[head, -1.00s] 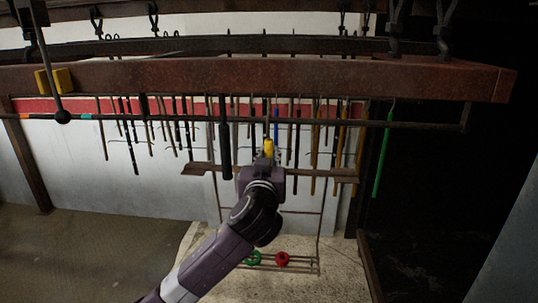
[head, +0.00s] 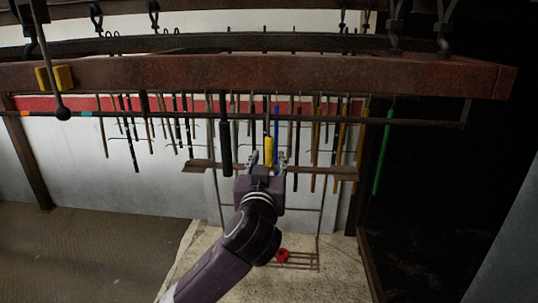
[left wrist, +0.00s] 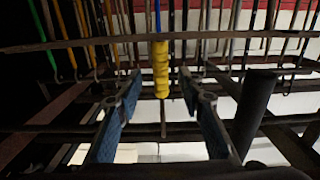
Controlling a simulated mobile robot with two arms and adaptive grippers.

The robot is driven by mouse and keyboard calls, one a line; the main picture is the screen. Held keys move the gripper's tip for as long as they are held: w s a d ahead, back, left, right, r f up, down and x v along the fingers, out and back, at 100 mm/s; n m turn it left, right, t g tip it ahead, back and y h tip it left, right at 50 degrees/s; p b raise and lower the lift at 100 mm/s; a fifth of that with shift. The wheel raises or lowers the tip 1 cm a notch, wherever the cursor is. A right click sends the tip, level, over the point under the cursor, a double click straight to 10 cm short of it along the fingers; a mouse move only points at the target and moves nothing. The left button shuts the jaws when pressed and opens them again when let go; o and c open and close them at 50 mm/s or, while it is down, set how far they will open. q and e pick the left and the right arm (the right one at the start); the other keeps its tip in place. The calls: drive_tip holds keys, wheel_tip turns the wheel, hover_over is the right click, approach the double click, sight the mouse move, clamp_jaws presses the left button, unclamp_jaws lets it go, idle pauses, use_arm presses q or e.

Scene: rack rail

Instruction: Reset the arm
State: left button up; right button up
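My left gripper (head: 267,158) comes up from the bottom of the head view, in front of the hanging rods. In the left wrist view its two blue-padded fingers (left wrist: 160,110) are spread apart with nothing between the pads. A tool with a yellow handle (head: 268,150) and blue shaft (head: 276,122) hangs just beyond the fingertips. In the left wrist view the yellow handle (left wrist: 161,70) hangs upright, centred past the open fingers and apart from both. My right gripper is not in view.
A rusty beam (head: 260,75) crosses above, with a thin rail (head: 330,122) below it. A thick black bar (head: 225,140) hangs close left of the yellow handle, and a green rod (head: 383,150) hangs far right. A red wheel (head: 282,255) is low down. The floor at left is clear.

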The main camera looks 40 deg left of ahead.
use_arm(q)
drive_tip(key=s+d+f+m+g+h, duration=0.1)
drive_tip(key=s+d+f+g+h, duration=0.15)
drive_tip(key=f, duration=0.55)
drive_tip(key=s+d+f+m+g+h, duration=0.1)
drive_tip(key=s+d+f+m, duration=0.2)
drive_tip(key=f, duration=0.5)
drive_tip(key=s+d+f+g+h, duration=0.2)
drive_tip(key=s+d+f, duration=0.15)
drive_tip(key=f, duration=0.45)
drive_tip(key=s+d+f+m+g+h, duration=0.25)
drive_tip(key=s+d+f, duration=0.25)
drive_tip(key=s+f, duration=0.4)
drive_tip(key=s+d+f+m+g+h, duration=0.1)
drive_tip(key=s+d+f+m+g, duration=0.1)
drive_tip(key=s+d+f+g, duration=0.65)
drive_tip(key=s+a+f+t, duration=0.2)
drive_tip(key=f, duration=1.1)
drive_tip(key=s+a+f+t, duration=0.1)
drive_tip(key=s+a+f, duration=0.1)
drive_tip(key=f, duration=1)
drive_tip(key=s+a+f+b, duration=0.1)
drive_tip(key=s+a+f, duration=0.1)
drive_tip(key=s+f, duration=1.5)
drive_tip(key=shift+s+a+f+g+b, duration=0.3)
drive_tip(key=shift+s+a+f+g, duration=0.05)
drive_tip(key=shift+a+f+g, duration=0.1)
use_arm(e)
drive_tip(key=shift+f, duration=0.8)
